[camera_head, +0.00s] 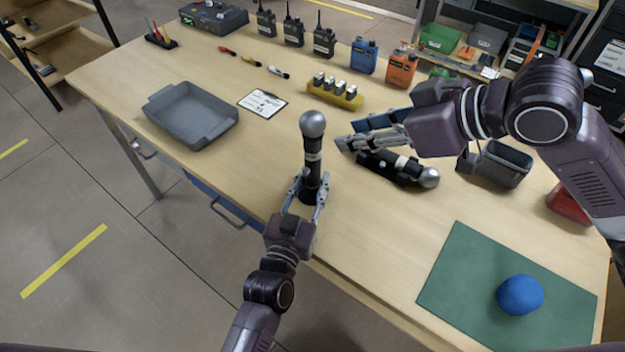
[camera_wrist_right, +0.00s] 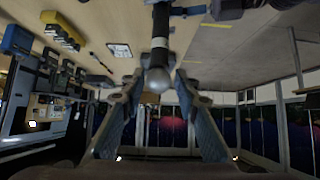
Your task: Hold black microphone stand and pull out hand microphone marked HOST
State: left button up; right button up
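An upright microphone (camera_head: 313,128) with a silver ball head and a pale band stands in a black stand (camera_head: 312,180) near the table's front edge. The band's writing is too small to read. My left gripper (camera_head: 310,190) has its fingers closed about the stand's lower part. My right gripper (camera_head: 352,142) is open and empty, right of the upright microphone. In the right wrist view the microphone (camera_wrist_right: 158,75) shows between the spread fingers of the right gripper (camera_wrist_right: 158,85), without visible contact. A second microphone (camera_head: 428,178) lies on its side in a black holder below the right gripper.
A grey tray (camera_head: 190,135) and clipboard (camera_head: 262,103) lie left. A yellow block with batteries (camera_head: 335,97), radios (camera_head: 324,42) and blue and orange canisters (camera_head: 402,70) stand behind. A grey bin (camera_head: 502,165) stands right. A blue ball (camera_head: 520,295) rests on a green mat (camera_head: 450,285).

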jog(key=o, duration=0.4)
jog(key=shift+c, duration=0.2)
jog(key=shift+o, duration=0.7)
jog(key=shift+w+a, duration=0.2)
jog(key=shift+w, duration=0.1)
jog(key=g+h, duration=0.3)
jog(key=g, duration=0.1)
send_over(313, 149)
jog(key=d, duration=0.2)
jog(key=shift+w+f+n, duration=0.25)
jog(key=shift+n, duration=0.05)
jog(key=shift+w+a+r+g+h, duration=0.15)
jog(key=shift+a+r+g+h, duration=0.25)
jog(key=shift+h, duration=0.5)
jog(key=shift+w+d+r+h, duration=0.1)
jog(key=shift+r+h, duration=0.7)
jog(key=shift+h, duration=0.2)
jog(key=f, duration=0.4)
jog(key=a+f, duration=0.1)
jog(key=f, duration=0.2)
jog(key=w+f, duration=0.1)
jog(key=f, duration=0.3)
jog(key=shift+a+f, duration=0.25)
jog(key=shift+f, duration=0.1)
grip_shut()
